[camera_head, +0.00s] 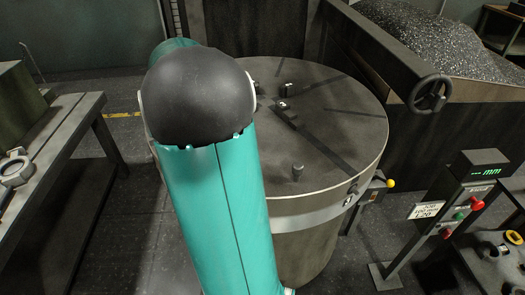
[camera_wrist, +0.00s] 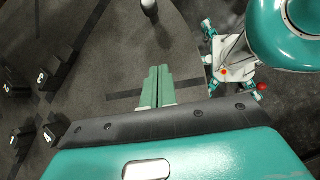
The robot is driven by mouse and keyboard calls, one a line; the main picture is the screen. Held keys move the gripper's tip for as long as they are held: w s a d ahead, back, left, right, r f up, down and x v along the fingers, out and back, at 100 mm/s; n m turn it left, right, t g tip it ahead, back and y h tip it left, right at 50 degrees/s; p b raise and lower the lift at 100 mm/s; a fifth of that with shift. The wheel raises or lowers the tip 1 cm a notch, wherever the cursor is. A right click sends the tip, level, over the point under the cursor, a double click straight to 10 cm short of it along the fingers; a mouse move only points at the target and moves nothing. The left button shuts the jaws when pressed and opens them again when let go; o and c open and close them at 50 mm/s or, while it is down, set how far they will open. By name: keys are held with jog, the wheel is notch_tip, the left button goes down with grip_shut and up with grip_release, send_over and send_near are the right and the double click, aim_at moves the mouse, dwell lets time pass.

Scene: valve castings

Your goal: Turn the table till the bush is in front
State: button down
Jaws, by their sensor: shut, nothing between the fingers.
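The round grey table (camera_head: 340,110) stands on a drum in the head view, its left part hidden by my arm. Small dark blocks with white marks (camera_head: 286,90) stand towards the back of the table, and several show at the left of the wrist view (camera_wrist: 42,77). I cannot make out a bush for sure. My gripper (camera_wrist: 159,70) is shut and empty over the table, its green fingers apart from the peg. The head view hides it.
A yellow-knobbed lever (camera_head: 390,183) is at the drum's right side. A control post (camera_head: 455,200) with red and green buttons stands further right. A handwheel (camera_head: 430,94) and a bin of chips (camera_head: 440,40) are behind.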

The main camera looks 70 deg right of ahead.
jog(key=s+d, duration=0.2)
send_near(282, 178)
jog(key=shift+s+d+r+g, duration=0.1)
jog(key=shift+s+d+g, duration=0.1)
jog(key=shift+s, duration=0.4)
jog(key=shift+s+d+g, duration=0.1)
jog(key=shift+s+d, duration=0.15)
jog(key=shift+s, duration=0.35)
jog(key=shift+s+d, duration=0.2)
jog(key=shift+s, duration=0.7)
jog(key=shift+s+d, duration=0.2)
jog(key=shift+s, duration=0.75)
